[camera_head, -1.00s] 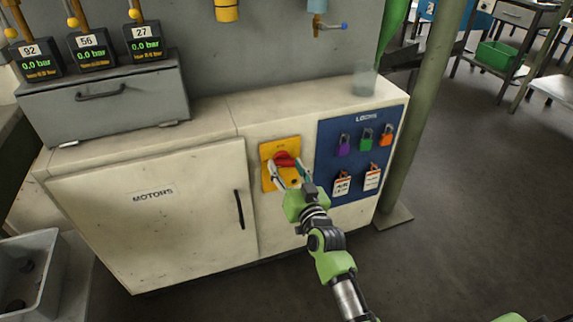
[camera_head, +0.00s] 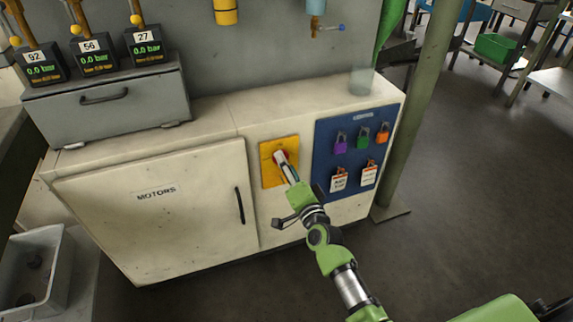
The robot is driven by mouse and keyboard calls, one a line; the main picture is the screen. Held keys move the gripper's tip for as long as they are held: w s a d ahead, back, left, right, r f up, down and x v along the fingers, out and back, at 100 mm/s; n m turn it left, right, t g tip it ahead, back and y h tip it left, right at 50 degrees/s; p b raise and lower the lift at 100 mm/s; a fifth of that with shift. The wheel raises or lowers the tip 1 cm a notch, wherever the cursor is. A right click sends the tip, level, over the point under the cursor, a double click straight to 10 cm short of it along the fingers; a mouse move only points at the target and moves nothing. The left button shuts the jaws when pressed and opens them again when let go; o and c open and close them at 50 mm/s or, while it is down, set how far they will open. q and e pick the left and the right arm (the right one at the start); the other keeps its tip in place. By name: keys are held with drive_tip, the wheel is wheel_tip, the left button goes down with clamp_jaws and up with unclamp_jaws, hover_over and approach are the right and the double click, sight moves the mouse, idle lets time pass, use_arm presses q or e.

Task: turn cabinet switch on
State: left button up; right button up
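The switch's exact angle is hard to tell. A green part of my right arm (camera_head: 495,309) shows at the bottom right; its gripper is not seen.
A blue lock board (camera_head: 327,143) with padlocks and tags is just right of the switch plate. The MOTORS door handle (camera_head: 240,205) is to the left. A green post (camera_head: 420,100) stands at the cabinet's right end. The floor in front is clear.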

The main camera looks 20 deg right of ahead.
drive_tip(key=m, duration=0.5)
drive_tip(key=shift+d+f, duration=0.1)
drive_tip(key=shift+m, duration=0.3)
idle(0.4)
drive_tip(key=o, duration=1.1)
